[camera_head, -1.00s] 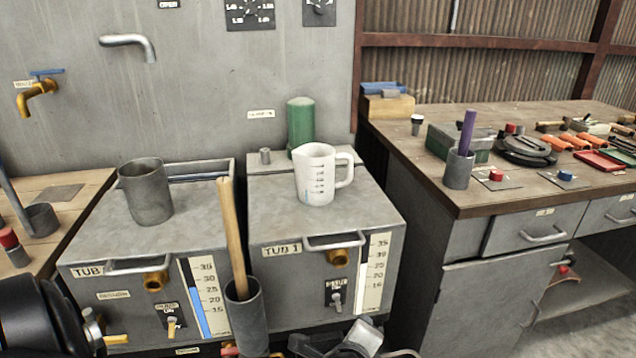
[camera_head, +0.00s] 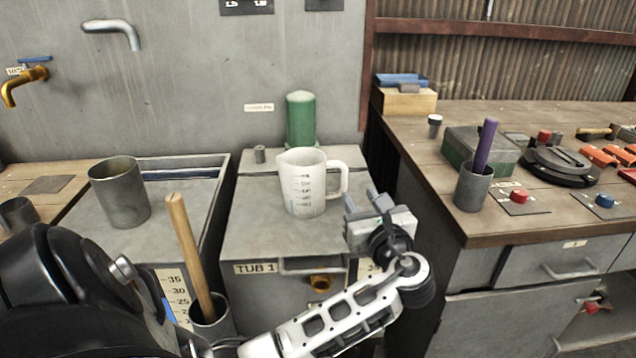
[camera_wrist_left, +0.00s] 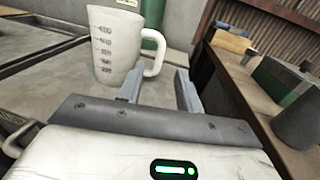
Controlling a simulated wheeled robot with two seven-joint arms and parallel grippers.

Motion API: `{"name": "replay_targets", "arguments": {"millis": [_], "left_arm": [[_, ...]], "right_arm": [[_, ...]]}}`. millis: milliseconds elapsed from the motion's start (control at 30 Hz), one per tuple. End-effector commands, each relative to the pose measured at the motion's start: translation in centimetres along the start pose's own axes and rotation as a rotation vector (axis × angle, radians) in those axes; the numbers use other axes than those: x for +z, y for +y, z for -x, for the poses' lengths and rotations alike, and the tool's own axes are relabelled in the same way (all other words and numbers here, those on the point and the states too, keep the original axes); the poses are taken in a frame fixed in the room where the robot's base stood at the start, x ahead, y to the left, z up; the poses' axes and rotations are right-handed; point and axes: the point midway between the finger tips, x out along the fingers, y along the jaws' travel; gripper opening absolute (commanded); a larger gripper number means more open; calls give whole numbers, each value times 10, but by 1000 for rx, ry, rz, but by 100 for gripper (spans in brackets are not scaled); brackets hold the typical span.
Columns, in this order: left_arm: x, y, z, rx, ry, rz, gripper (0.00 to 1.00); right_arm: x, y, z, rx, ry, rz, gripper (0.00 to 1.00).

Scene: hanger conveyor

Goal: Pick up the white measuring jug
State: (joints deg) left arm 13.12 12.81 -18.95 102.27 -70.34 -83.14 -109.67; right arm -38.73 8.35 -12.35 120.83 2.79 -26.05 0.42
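The white measuring jug (camera_head: 304,184) stands upright on the lid of the tub labelled TUB 1 (camera_head: 262,238), with its handle to the right. My left gripper (camera_head: 368,203) is just right of the jug and nearer to me, near the lid's right edge. In the left wrist view the jug (camera_wrist_left: 112,47) is ahead and left, with its handle just beyond the fingers. The two fingers (camera_wrist_left: 158,88) are apart with nothing between them. My right gripper is not in view.
A green cylinder (camera_head: 301,118) stands behind the jug. A grey metal mug (camera_head: 120,192) sits on the left tub. A wooden handle (camera_head: 190,255) rises from a holder in front. The workbench (camera_head: 445,215) at right holds a grey cup (camera_head: 472,188) and several tools.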

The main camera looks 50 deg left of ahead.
Motion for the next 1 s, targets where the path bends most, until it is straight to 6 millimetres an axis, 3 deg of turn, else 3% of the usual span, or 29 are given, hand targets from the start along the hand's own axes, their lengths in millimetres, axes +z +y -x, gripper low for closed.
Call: {"name": "replay_targets", "arguments": {"millis": [100, 233, 467, 800, 1000], "left_arm": [[1, 0, -27, 3, -3, -1, 35], [0, 0, -48, 1, -1, 0, 35], [0, 0, -65, 0, 0, 2, 35], [-5, -2, -109, 1, 1, 2, 35], [-6, -3, -113, -2, 2, 2, 35]], "right_arm": [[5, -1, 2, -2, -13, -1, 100], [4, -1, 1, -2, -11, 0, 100], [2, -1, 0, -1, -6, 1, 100], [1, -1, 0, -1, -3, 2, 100], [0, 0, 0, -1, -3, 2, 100]]}}
